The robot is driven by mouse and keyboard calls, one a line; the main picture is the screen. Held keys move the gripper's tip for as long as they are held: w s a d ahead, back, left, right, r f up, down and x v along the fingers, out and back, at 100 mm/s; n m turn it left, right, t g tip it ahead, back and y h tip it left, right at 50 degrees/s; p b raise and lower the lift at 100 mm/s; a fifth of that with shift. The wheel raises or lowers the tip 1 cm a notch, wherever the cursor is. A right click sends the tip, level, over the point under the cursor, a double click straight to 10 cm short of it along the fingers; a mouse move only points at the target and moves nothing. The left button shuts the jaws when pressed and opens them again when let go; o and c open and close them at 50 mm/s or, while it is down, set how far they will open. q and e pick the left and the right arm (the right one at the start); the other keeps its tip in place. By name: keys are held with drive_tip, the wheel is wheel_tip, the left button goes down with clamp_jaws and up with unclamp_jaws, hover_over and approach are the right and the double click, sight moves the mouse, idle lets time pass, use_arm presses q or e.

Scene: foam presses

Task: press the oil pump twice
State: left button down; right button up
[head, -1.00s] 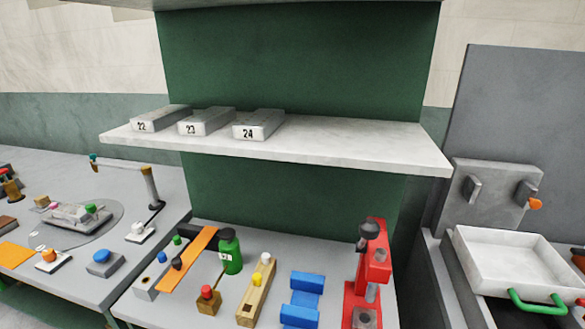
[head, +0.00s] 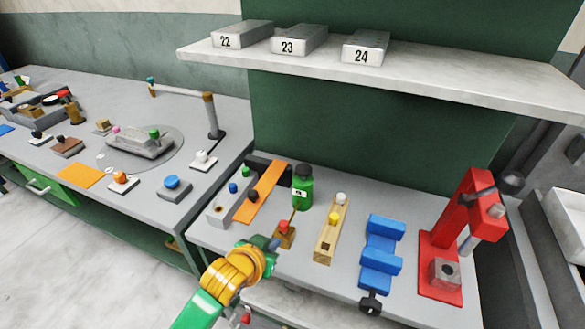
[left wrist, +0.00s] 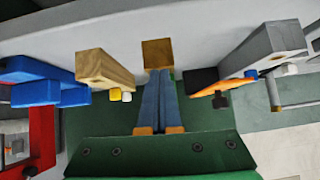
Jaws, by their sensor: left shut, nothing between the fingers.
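A green bottle (head: 303,190) with a dark cap and white label stands at the back of the near bench in the head view; it looks like the oil pump. A small brown block (head: 285,238) with a red knob (head: 283,226) stands in front of it. My left gripper (head: 274,243) is shut and empty, close by the brown block on its left front side. In the left wrist view, the shut blue fingers (left wrist: 159,74) point at the brown block (left wrist: 157,53) and cover its knob. I cannot tell whether they touch. My right gripper is out of view.
A wooden block (head: 325,246) with yellow and white knobs, a blue vise (head: 380,255) and a red press (head: 440,260) stand to the right. An orange strip (head: 262,190) lies left of the bottle. A shelf (head: 420,80) with numbered blocks overhangs the bench.

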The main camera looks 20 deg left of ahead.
use_arm(q)
drive_tip(key=w+r+t, duration=0.2)
drive_tip(key=w+r, duration=0.2)
drive_tip(key=r, duration=0.3)
drive_tip(key=w+r+t, duration=0.3)
drive_tip(key=w+r, duration=0.1)
drive_tip(key=r, duration=0.4)
drive_tip(key=shift+n, duration=0.3)
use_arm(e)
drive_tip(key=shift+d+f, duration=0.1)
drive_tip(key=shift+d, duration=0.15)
use_arm(q)
drive_tip(key=shift+w, duration=0.2)
drive_tip(key=p, duration=0.1)
hover_over(304, 170)
drive_tip(key=s, duration=0.2)
wheel_tip(304, 170, down, 2)
drive_tip(key=f, duration=0.3)
drive_tip(key=shift+w+a+f, duration=0.25)
drive_tip(key=shift+a+f, duration=0.05)
drive_tip(key=shift+f, duration=0.05)
drive_tip(key=shift+s+f, duration=0.1)
drive_tip(key=shift+f, duration=0.25)
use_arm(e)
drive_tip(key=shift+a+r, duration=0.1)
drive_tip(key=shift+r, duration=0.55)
